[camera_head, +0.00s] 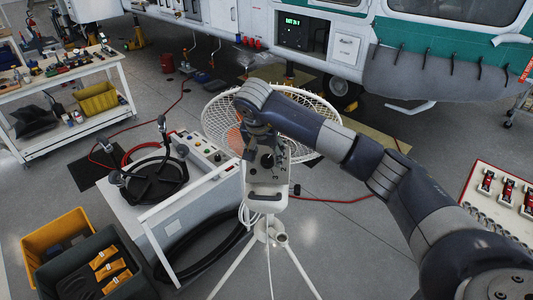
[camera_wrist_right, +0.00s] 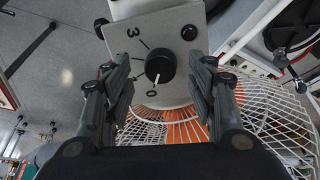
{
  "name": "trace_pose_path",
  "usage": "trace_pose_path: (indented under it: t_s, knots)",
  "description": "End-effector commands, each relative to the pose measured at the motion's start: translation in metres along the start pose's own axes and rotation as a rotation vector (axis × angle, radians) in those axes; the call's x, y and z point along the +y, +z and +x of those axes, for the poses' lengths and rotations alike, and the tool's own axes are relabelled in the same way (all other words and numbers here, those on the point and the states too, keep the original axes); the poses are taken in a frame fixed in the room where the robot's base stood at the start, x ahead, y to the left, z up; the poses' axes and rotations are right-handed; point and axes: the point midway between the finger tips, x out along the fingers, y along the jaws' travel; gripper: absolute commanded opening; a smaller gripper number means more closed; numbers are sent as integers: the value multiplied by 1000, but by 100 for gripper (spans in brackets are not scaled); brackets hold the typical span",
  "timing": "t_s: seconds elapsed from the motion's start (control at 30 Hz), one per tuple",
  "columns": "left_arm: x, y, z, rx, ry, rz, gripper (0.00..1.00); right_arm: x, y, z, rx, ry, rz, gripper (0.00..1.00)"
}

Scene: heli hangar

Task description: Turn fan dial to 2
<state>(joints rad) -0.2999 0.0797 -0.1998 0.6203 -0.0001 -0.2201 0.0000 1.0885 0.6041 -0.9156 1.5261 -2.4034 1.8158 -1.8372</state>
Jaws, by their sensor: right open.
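The fan (camera_head: 215,118) has a white wire cage with orange inside and stands on a white tripod. Its grey control box (camera_head: 281,189) is below the cage and also shows in the right wrist view (camera_wrist_right: 185,15). In the right wrist view the black round dial (camera_wrist_right: 160,66) has a white pointer line aimed down at the 0 mark; a 3 is printed at its upper left. My right gripper (camera_wrist_right: 163,70) is open, one finger on each side of the dial, with gaps visible. In the head view my right wrist partly covers the fan. My left gripper is out of view.
A white cart (camera_head: 163,228) with a round black item and a button panel stands left of the fan. Yellow and dark bins (camera_head: 52,235) are at lower left. A helicopter (camera_head: 340,45) is behind.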

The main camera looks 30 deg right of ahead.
Motion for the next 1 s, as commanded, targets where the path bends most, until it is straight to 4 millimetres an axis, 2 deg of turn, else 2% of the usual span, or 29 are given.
trace_pose_path:
  t_s: [0.2,0.5,0.53,0.7,0.73,1.0]
  knots:
    - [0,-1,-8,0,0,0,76,-1,0,20,-1,-1,0,52]
    - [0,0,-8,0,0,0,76,-1,0,24,0,-2,0,52]
    - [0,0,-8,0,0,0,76,-1,0,24,0,-2,0,50]
    - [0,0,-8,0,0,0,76,-1,0,24,0,-2,0,11]
    - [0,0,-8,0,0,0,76,-1,0,23,0,-2,0,8]
    - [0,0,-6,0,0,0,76,-1,0,24,-1,-2,12,8]
